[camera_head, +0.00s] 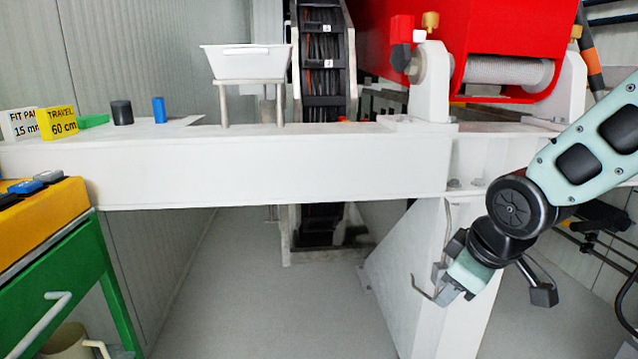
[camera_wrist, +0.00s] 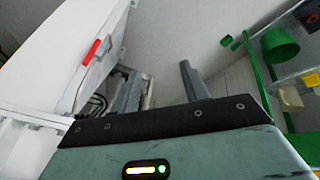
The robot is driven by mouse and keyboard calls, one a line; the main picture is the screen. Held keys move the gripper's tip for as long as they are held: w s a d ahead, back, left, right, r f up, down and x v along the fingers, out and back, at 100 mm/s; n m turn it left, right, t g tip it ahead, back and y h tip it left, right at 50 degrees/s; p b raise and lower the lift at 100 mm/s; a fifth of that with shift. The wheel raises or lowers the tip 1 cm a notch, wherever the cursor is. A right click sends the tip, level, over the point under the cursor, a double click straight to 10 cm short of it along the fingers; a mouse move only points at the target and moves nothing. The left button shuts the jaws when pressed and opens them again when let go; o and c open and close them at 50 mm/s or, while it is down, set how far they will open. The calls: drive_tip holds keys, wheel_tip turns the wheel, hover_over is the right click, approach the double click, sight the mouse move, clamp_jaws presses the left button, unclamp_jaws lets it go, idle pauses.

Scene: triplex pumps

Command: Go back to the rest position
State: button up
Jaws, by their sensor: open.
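My gripper (camera_head: 432,284) hangs at the lower right of the head view, below the white beam (camera_head: 270,165) and in front of a white slanted support plate (camera_head: 395,262). My arm reaches in from the right edge and bends down to it. In the wrist view my gripper (camera_wrist: 160,88) shows two grey fingers spread apart with nothing between them. Grey floor and wall lie beyond the fingers.
A white tray (camera_head: 245,62) stands on legs on the beam, with a black cylinder (camera_head: 122,112) and a blue block (camera_head: 159,110) to its left. Red machinery (camera_head: 470,35) is above right. A green-framed cart (camera_head: 60,280) stands lower left. The middle floor (camera_head: 270,310) is clear.

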drive_tip(key=s+a+f+g, duration=0.15)
drive_tip(key=s+a, duration=0.35)
drive_tip(key=s, duration=0.5)
drive_tip(key=s+a+r+g, duration=0.1)
drive_tip(key=s+a+g, duration=0.25)
drive_tip(key=s, duration=0.65)
wheel_tip(320, 180, up, 22)
drive_tip(key=m+p, duration=0.1)
drive_tip(key=p, duration=2.1)
drive_tip(key=shift+s+a+f, duration=0.15)
drive_tip(key=shift+s+a, duration=0.1)
drive_tip(key=shift+s, duration=0.15)
